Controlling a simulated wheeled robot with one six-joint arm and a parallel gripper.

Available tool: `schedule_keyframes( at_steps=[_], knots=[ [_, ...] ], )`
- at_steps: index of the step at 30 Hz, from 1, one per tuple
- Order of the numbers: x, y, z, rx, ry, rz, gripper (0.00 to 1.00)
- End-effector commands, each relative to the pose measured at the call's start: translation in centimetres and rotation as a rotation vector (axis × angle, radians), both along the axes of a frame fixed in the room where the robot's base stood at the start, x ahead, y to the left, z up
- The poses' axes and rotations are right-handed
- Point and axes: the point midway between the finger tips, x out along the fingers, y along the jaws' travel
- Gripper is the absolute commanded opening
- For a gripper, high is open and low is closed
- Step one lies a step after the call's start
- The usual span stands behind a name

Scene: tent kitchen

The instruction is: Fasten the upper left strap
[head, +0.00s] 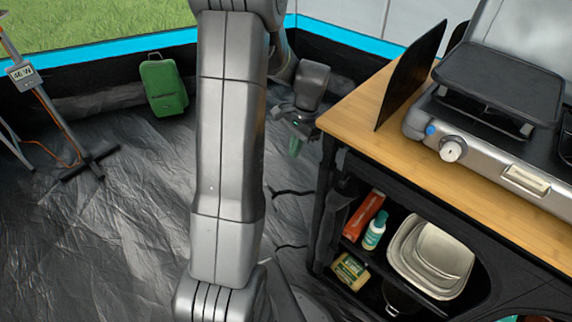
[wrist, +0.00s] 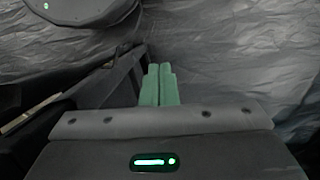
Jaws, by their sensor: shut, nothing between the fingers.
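My gripper (head: 294,146) is at the far left corner of the kitchen unit, beside its side, with green fingertips pointing down. In the wrist view the two green fingers (wrist: 160,84) are together, with nothing between them. The open-fronted black fabric cabinet (head: 330,205) stands under the wooden top. Dark bunched fabric (head: 343,192) hangs at the left edge of its opening. Two thin dark strips (head: 292,192) reach left from the cabinet over the floor; I cannot tell whether they are straps. No strap is clearly made out in the wrist view.
A stove (head: 490,130) and a dark upright panel (head: 410,75) stand on the wooden top (head: 355,108). Shelves hold a white bottle (head: 374,233), a red box (head: 364,216) and pale dishes (head: 432,252). A green case (head: 163,85) stands by the tent wall.

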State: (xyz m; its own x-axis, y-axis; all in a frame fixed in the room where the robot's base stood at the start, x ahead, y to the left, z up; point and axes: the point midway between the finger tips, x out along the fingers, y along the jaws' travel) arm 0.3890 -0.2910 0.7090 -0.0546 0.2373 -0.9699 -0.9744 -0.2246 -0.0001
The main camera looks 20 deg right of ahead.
Motion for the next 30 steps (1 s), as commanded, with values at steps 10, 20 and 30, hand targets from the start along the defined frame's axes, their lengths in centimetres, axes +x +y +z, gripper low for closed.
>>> schedule_keyframes(
  at_steps=[10,20,30],
  knots=[
    [-0.4,1.6,-6.4,0.002,0.004,0.004,0.0],
    [-1.1,4.9,-9.4,-0.001,0.0,0.006,0.0],
    [-1.5,6.3,-9.3,0.0,0.0,0.004,0.0]
  ],
)
